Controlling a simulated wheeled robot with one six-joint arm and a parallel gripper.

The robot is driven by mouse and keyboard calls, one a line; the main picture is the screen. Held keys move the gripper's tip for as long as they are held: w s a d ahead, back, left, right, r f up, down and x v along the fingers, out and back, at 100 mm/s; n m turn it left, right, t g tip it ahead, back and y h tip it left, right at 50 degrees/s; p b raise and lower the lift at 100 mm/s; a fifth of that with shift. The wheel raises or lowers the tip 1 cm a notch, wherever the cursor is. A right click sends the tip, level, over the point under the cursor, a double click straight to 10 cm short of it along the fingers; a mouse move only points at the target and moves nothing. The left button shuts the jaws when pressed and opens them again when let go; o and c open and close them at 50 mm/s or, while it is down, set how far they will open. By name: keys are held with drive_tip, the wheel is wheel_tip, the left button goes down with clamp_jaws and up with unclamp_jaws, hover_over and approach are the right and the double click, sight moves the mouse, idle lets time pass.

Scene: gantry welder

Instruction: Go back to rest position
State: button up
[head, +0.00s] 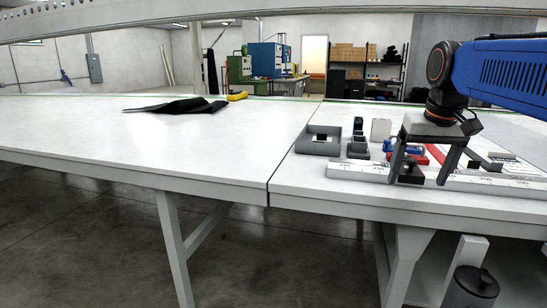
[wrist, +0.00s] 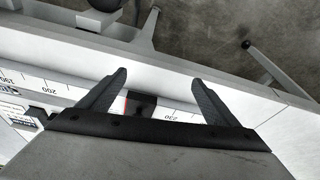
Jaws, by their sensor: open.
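My gripper (head: 418,174) hangs from the blue arm at the right of the head view, with its two dark fingers pointing down over the front of the right table (head: 300,185). In the wrist view, my gripper (wrist: 160,82) has its fingers spread wide apart, with nothing held between them. A small black block (head: 411,174) shows between the fingers in the head view; it also shows in the wrist view (wrist: 142,104), partly hidden by the gripper body. A white ruler strip with numbers (head: 350,171) runs along the table's front under the gripper.
Grey tray (head: 318,146), black blocks (head: 357,148), a white block (head: 381,129) and red and blue parts crowd the table around the gripper. A black cloth (head: 180,105) and yellow object (head: 237,96) lie on the left table, otherwise clear. A beam (head: 200,12) crosses overhead.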

drive_tip(key=s+a+f, duration=0.2)
drive_tip(key=s+f, duration=0.8)
drive_tip(key=f, duration=0.1)
drive_tip(key=s+a+f+n+t, duration=0.1)
drive_tip(key=s+a+f, duration=0.2)
drive_tip(key=s+f, duration=0.7)
drive_tip(key=shift+f+t, duration=0.3)
drive_tip(key=shift+f, duration=0.45)
